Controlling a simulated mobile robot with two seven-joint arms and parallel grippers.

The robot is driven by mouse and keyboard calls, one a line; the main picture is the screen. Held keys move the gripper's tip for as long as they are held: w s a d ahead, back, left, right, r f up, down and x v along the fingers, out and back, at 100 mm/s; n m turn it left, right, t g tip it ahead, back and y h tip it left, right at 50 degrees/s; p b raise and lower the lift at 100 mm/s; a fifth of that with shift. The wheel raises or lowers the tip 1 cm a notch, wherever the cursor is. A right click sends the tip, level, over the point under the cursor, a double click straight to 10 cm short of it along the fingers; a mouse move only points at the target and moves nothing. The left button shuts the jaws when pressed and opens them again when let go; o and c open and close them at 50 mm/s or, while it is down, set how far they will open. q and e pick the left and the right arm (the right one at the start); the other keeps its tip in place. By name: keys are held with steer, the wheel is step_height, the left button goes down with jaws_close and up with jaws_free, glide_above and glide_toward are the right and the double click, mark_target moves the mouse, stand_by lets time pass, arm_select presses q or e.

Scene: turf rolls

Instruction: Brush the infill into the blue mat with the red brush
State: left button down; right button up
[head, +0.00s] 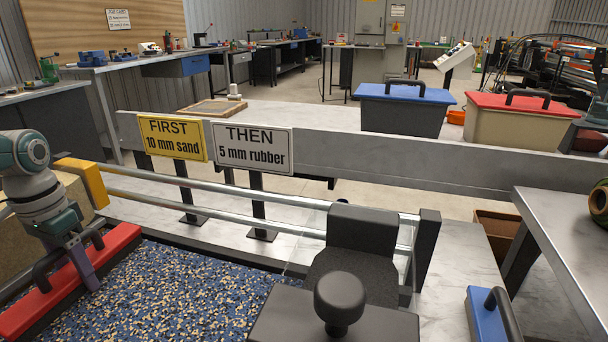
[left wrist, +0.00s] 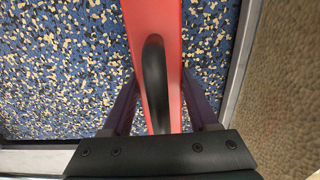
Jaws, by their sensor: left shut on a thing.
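The red brush (head: 25,318) is a long red block with a black arched handle, lying across the left end of the blue mat (head: 190,295). The mat is covered in tan and black flecks; I cannot tell which are loose infill. My left gripper (head: 80,262) is shut on the brush's handle from above. In the left wrist view the red brush (left wrist: 172,40) runs between my gripper's fingers (left wrist: 160,118), with the speckled mat (left wrist: 60,60) on both sides. The brush's underside is hidden. My right gripper is not in view.
Metal rails run behind the mat, with a dark carriage and round knob (head: 338,300) on the right. Signs read "FIRST 10 mm sand" (head: 173,138) and "THEN 5 mm rubber" (head: 252,149). Blue-lidded (head: 405,110) and red-lidded (head: 520,125) bins stand behind. A blue handled block (head: 482,318) lies right.

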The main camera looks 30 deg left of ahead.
mark_target(199, 330)
arm_select(q)
steer(key=d+p, duration=0.1)
steer(key=d, duration=0.1)
steer(key=w+d+p, duration=0.1)
steer(key=d+p, duration=0.1)
steer(key=w+d+p, duration=0.1)
steer(key=d+p, duration=0.1)
steer(key=shift+d+r, duration=0.2)
steer(key=shift+d, duration=0.05)
steer(key=d+p, duration=0.1)
steer(key=d, duration=0.1)
steer(key=w+d+p, duration=0.1)
steer(key=d, duration=0.2)
steer(key=w+d+p, duration=0.1)
steer(key=d, duration=0.1)
steer(key=shift+w+d+f+p, duration=0.1)
steer(key=shift+w+d+p, duration=0.2)
steer(key=shift+d, duration=0.1)
steer(key=w+d, duration=0.1)
steer(key=d, duration=0.3)
steer(key=w+d+p, duration=0.1)
steer(key=w+d, duration=0.1)
steer(key=d, duration=0.3)
steer(key=w+d, duration=0.1)
steer(key=d, duration=0.4)
steer(key=shift+w+f+p, duration=0.15)
steer(key=shift+w+p, duration=0.05)
steer(key=shift+p, duration=0.1)
